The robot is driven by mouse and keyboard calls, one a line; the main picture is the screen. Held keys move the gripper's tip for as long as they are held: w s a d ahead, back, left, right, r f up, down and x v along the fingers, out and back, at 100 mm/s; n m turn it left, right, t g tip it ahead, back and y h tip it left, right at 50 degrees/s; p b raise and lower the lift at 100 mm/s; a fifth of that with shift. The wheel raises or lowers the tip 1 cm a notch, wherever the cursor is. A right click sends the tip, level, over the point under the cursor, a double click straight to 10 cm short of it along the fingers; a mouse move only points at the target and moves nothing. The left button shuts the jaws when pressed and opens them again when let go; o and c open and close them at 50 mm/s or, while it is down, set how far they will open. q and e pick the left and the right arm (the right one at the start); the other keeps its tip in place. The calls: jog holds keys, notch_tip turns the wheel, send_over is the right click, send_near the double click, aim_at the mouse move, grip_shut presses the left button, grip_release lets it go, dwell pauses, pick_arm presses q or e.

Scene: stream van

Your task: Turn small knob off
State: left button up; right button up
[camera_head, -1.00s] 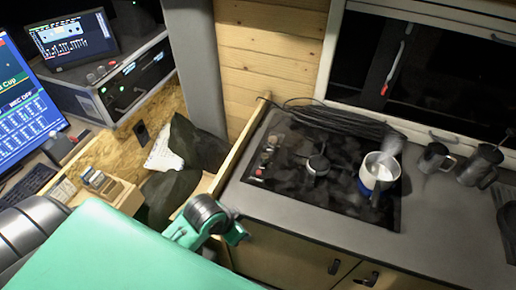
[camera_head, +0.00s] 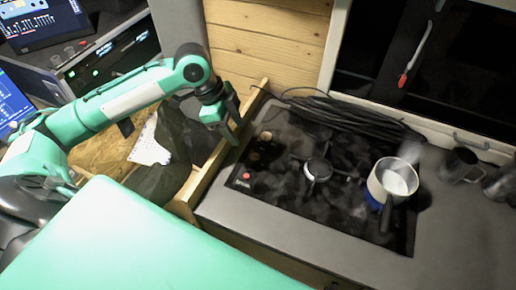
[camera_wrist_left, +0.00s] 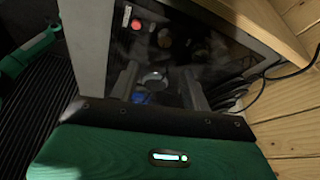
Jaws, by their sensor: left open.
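The black glass hob (camera_head: 330,218) is set in the grey counter. Dark knobs (camera_head: 262,140) stand in a row along its left edge, with a red button (camera_head: 246,176) at the near end. Which knob is the small one is not clear. In the left wrist view, a knob (camera_wrist_left: 164,38) and the red button (camera_wrist_left: 127,13) show beyond the fingers. My left gripper (camera_head: 229,128) is open and empty, above the wooden edge board just left of the knobs. Its fingers also show in the left wrist view (camera_wrist_left: 161,88). My right gripper is not in view.
A pot (camera_head: 393,181) stands on the right burner, with blue at its base. A bare small burner (camera_head: 318,168) is left of it. Black cables (camera_head: 345,115) lie behind the hob. A raised wooden board (camera_head: 222,152) borders the counter's left side. Metal mugs (camera_head: 460,165) stand at right.

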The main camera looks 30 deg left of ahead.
aim_at(255, 156)
pick_arm(q)
jog(key=x, duration=0.3)
jog(key=p+x, duration=0.1)
jog(key=x, duration=0.3)
jog(key=p+x, duration=0.1)
jog(key=x, duration=0.3)
jog(key=shift+w+a+f, duration=0.2)
jog(key=shift+w+a, duration=0.05)
jog(key=shift+w, duration=0.15)
jog(key=shift+d+f, duration=0.1)
jog(key=shift+f, duration=0.3)
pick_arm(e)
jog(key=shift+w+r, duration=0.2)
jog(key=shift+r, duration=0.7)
pick_arm(q)
jog(key=shift+c, duration=0.2)
jog(key=c, duration=0.9)
